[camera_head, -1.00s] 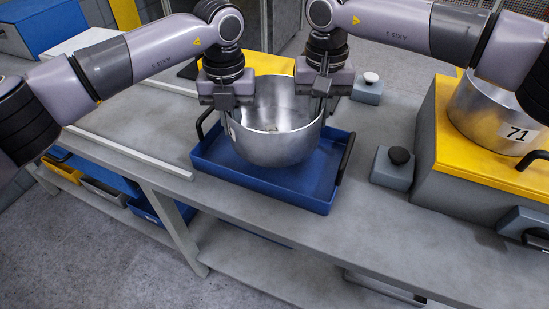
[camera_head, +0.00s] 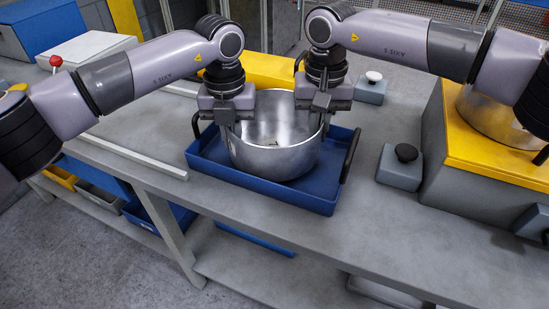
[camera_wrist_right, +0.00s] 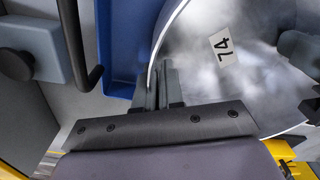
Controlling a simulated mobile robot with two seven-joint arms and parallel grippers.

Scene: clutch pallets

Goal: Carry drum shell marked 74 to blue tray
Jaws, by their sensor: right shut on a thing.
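The drum shell (camera_head: 275,160) is an open silver metal bowl, upright inside the outline of the blue tray (camera_head: 270,195). I cannot tell whether its base touches the tray floor. The label 74 shows on its wall in the right wrist view (camera_wrist_right: 225,45). My right gripper (camera_head: 322,118) is shut on the right part of its rim; its fingers (camera_wrist_right: 162,85) also show at the wall in the wrist view. My left gripper (camera_head: 229,122) is at the left part of the rim, its fingertips partly hidden, so its grip is unclear. The tray edge also shows in the wrist view (camera_wrist_right: 122,45).
The tray has dark upright handles at its left and right ends (camera_head: 350,155). A grey box with a black knob (camera_head: 400,165) stands to its right, another with a white knob (camera_head: 371,88) behind. Another silver drum sits on the yellow-topped stand (camera_head: 480,140). The bench front is clear.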

